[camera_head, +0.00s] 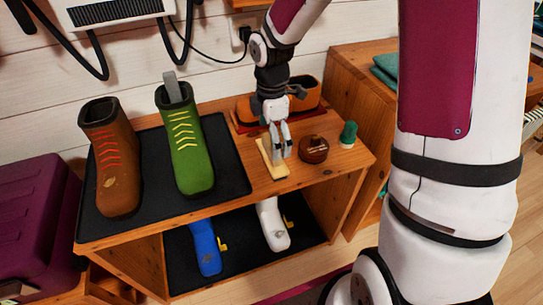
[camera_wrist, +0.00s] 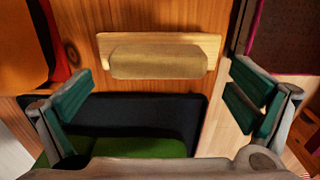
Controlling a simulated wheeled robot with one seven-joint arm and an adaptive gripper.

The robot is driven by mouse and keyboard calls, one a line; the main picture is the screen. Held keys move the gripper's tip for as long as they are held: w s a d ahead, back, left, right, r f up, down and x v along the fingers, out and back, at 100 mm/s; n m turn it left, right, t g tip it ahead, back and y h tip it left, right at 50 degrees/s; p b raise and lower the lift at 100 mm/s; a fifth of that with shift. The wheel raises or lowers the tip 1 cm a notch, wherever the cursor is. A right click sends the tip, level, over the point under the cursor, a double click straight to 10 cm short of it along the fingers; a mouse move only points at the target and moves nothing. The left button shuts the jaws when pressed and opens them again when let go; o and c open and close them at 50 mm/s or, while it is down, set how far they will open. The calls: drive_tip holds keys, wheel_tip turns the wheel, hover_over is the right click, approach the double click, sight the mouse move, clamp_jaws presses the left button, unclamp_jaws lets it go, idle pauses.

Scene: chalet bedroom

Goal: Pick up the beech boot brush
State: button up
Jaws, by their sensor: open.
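The beech boot brush (camera_head: 267,163) lies on the wooden bench top, right of the black tray. It is a pale wooden bar with a tan block on it, which shows plainly in the wrist view (camera_wrist: 158,62). My gripper (camera_head: 280,150) points down over the brush in the head view and hides part of it. In the wrist view my gripper (camera_wrist: 165,90) is open and empty. Its two green-padded fingers stand wide apart, to the left and right of the brush's ends, and I see no contact.
A black tray (camera_head: 235,186) holds a brown boot (camera_head: 112,165) and a green boot (camera_head: 184,150). A round brown pot (camera_head: 313,149) and a small green item (camera_head: 348,134) stand close right of the brush. An orange-brown shoe (camera_head: 307,91) sits behind. Blue and white boots are below.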

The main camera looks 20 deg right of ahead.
sight(271, 143)
wheel_tip(271, 143, down, 4)
drive_tip(key=shift+w+r+b, duration=0.1)
drive_tip(key=shift+r+b, duration=0.15)
drive_tip(key=shift+b, duration=0.3)
drive_tip(key=c, duration=1.2)
drive_tip(key=shift+o, duration=0.2)
drive_tip(key=shift+r, duration=0.1)
drive_tip(key=shift+r+p, duration=0.3)
drive_tip(key=shift+r, duration=0.15)
drive_tip(key=r+p, duration=0.1)
drive_tip(key=r, duration=0.2)
drive_tip(key=shift+s, duration=0.2)
drive_tip(key=s+a+r+p, duration=0.1)
drive_tip(key=s+a+p, duration=0.1)
drive_tip(key=s, duration=1.3)
drive_tip(key=shift+s+a+p, duration=0.2)
drive_tip(key=shift+s+p, duration=0.05)
drive_tip(key=shift+p, duration=0.3)
